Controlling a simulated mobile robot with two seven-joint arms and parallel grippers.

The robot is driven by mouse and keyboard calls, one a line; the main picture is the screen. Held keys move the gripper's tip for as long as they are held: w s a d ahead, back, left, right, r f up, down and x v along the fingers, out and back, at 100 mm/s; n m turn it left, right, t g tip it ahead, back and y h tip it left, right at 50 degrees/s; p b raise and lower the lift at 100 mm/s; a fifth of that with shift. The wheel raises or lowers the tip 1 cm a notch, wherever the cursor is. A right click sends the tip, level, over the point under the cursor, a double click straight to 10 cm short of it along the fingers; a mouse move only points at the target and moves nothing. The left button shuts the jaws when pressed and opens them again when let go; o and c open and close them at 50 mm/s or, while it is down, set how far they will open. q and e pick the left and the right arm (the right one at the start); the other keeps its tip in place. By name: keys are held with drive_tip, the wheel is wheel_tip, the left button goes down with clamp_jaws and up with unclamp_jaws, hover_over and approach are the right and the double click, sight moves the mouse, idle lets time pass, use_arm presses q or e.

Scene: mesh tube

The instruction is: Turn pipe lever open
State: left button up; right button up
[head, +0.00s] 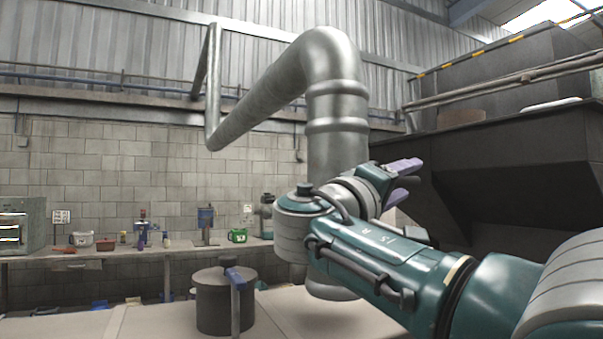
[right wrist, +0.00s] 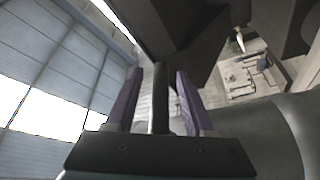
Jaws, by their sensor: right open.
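A large silver pipe (head: 335,105) rises in the middle of the head view and bends over to the left. My right gripper (head: 413,180), with purple fingers, is just right of the pipe, spread open and pointing right. In the right wrist view a dark straight bar (right wrist: 160,100), which looks like the pipe lever, stands between the two open fingers, with a gap on each side. Its counterpart in the head view is hidden or not distinguishable. A smooth grey rounded surface (right wrist: 290,125), likely the pipe, fills the lower right of the wrist view. My left gripper is out of view.
A big dark hopper (head: 500,150) stands close on the right. A workbench (head: 150,250) with tools runs along the back wall.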

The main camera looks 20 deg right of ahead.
clamp_jaws()
idle(0.5)
idle(1.0)
